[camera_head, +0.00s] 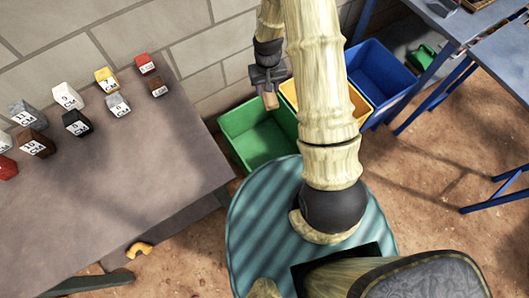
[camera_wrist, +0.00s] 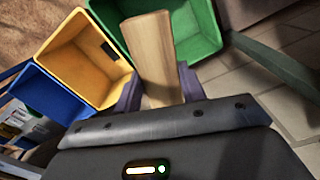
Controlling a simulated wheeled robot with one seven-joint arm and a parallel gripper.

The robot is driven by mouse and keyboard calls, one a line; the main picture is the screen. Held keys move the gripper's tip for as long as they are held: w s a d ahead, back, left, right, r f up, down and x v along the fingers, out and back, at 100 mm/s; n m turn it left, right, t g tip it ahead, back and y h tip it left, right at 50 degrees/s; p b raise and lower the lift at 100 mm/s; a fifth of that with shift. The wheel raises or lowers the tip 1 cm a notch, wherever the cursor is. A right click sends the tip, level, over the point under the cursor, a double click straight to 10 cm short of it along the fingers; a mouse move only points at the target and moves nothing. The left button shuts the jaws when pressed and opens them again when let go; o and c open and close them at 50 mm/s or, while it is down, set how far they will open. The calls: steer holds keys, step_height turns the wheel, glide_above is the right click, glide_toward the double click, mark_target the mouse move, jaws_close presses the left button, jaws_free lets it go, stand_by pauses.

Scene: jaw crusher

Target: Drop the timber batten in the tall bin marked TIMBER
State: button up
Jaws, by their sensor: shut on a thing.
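My gripper (camera_head: 268,84) is shut on the timber batten (camera_wrist: 152,50), a pale wooden bar held between both fingers. The batten's end (camera_head: 270,101) also shows in the head view, below the fingers. The gripper is above the green bin (camera_head: 244,152), near its side toward the yellow bin (camera_head: 359,104). In the wrist view the batten points toward the green bin (camera_wrist: 207,28), with the yellow bin (camera_wrist: 78,52) to its left. A blue bin (camera_head: 384,68) stands beyond the yellow one. No TIMBER marking is readable on any bin, so I cannot tell which bears it.
A grey table (camera_head: 110,180) at left carries several small marked blocks in red, yellow, white, grey and black. A block wall (camera_head: 130,35) stands behind. Blue-legged tables (camera_head: 495,55) are at right, with brown floor (camera_head: 430,165) between.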

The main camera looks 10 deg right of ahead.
steer(key=shift+a, duration=0.15)
steer(key=shift+f+b, duration=0.3)
steer(key=shift+f, duration=0.05)
step_height(320, 180, down, 41)
steer(key=n+b, duration=0.3)
steer(key=b, duration=3.5)
steer(key=shift+s+n, duration=0.3)
steer(key=shift+s, duration=0.05)
steer(key=shift+r, duration=0.1)
steer(key=b, duration=0.3)
glide_above(266, 153)
steer(key=shift+s+f, duration=0.15)
steer(key=shift+f, duration=2.95)
steer(key=shift+f+b, duration=0.85)
steer(key=shift+f, duration=1.05)
steer(key=shift+f, duration=0.15)
